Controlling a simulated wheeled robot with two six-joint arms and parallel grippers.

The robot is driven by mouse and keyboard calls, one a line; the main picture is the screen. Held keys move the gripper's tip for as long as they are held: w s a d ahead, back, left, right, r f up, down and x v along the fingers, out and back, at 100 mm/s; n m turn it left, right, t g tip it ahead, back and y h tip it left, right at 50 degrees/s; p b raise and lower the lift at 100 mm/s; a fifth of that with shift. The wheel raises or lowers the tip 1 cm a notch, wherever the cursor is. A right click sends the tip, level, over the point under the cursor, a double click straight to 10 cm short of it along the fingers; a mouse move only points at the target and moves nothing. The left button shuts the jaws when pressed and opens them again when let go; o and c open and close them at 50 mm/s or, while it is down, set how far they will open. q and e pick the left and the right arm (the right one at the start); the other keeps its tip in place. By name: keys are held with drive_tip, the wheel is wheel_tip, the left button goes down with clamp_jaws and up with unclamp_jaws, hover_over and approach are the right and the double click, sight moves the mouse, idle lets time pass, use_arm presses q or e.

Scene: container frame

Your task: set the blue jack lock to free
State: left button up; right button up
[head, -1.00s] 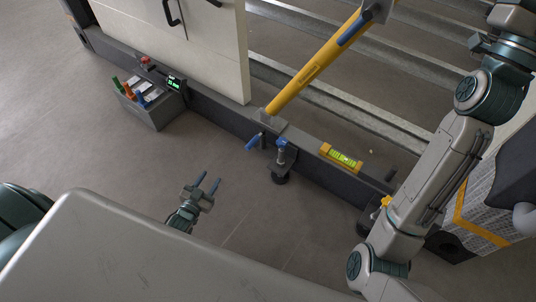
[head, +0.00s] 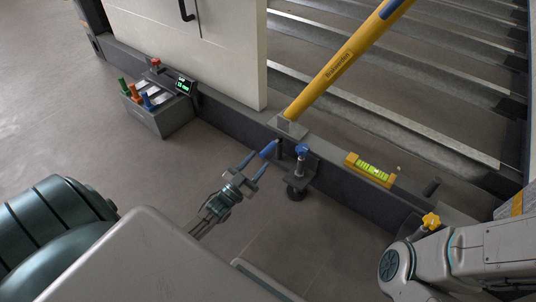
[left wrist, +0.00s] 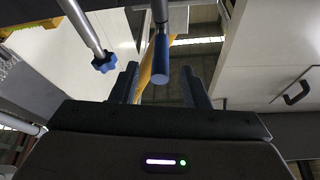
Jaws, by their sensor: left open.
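A blue lever handle (head: 269,149) sticks out from the dark frame beam, beside a jack with a blue star knob (head: 302,150). In the left wrist view the blue handle (left wrist: 161,62) lies between my two fingers, with a gap on either side. The blue star knob (left wrist: 105,61) shows left of the fingers there. My left gripper (head: 259,159) is open, with its fingertips close to the handle; I cannot tell whether they touch. In the left wrist view my left gripper (left wrist: 160,75) looks empty. My right gripper is out of view.
A yellow post (head: 340,62) rises from the beam (head: 232,117). A yellow spirit level (head: 370,168) and a yellow star knob (head: 431,221) are to the right. A tool box (head: 163,118) and a small green display (head: 184,86) are at left. The floor before the beam is clear.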

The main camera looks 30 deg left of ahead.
sight(267, 150)
use_arm(q)
drive_tip(key=b+x, duration=0.1)
drive_tip(key=x, duration=0.3)
drive_tip(key=shift+w+f, duration=0.1)
drive_tip(key=shift+w, duration=0.05)
drive_tip(key=shift+w+d+r+b, duration=0.1)
drive_tip(key=shift+w+r+b, duration=0.25)
drive_tip(key=shift+w, duration=0.15)
clamp_jaws()
